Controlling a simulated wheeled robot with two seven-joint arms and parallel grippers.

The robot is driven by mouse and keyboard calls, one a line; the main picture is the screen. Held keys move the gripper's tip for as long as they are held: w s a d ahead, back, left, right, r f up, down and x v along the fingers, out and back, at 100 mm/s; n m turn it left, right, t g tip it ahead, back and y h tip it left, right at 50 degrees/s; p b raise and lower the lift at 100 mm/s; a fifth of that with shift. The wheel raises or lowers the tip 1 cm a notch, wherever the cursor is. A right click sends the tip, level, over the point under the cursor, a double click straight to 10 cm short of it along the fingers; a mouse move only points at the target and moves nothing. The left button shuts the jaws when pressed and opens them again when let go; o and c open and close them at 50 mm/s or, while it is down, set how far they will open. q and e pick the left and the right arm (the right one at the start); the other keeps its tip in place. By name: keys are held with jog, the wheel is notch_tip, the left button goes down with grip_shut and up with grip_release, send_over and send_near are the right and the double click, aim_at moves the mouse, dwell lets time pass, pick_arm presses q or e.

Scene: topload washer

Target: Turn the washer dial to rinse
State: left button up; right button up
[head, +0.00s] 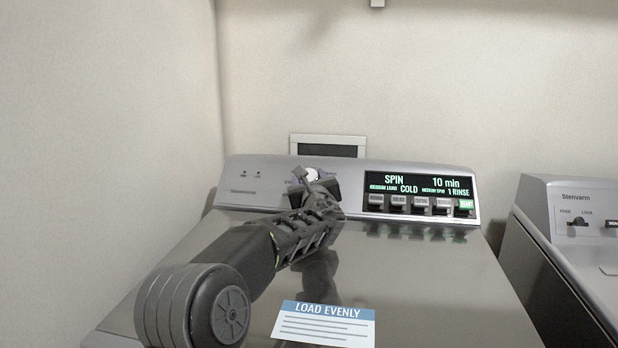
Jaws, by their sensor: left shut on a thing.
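The washer (440,280) fills the lower middle of the head view, with its control panel along the back. The dial (312,174) is a small light knob on the left half of the panel. My left gripper (308,177) is at the panel, shut on the dial; the gripper and arm hide much of the dial and the marks around it. The display (418,184) reads SPIN, 10 min, COLD and 1 RINSE, with smaller text between. My right gripper is not in view.
A row of buttons (420,203) lies under the display, with a green-lit START at its right end. A LOAD EVENLY label (325,322) is on the closed lid. A second machine (585,225) stands at the right. A wall closes off the left and back.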

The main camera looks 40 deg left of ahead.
pick_arm(q)
jog(key=n+g+p, duration=0.2)
jog(key=n+g+y+p, duration=0.1)
jog(key=n+g+p, duration=0.1)
jog(key=n+p, duration=0.1)
jog(key=n+g+y+p, duration=0.1)
jog(key=n+g+p, duration=0.1)
jog(key=n+p, duration=0.1)
jog(key=shift+r+g, duration=0.3)
jog(key=shift+f+n+g+p, duration=0.2)
jog(key=shift+n+g+p, duration=0.3)
jog(key=shift+n+p, duration=0.15)
jog(key=o, duration=1.4)
jog(key=shift+c, duration=0.2)
jog(key=shift+d, duration=0.1)
jog(key=b+v, duration=0.1)
jog(key=v, duration=0.6)
jog(key=shift+d, duration=0.3)
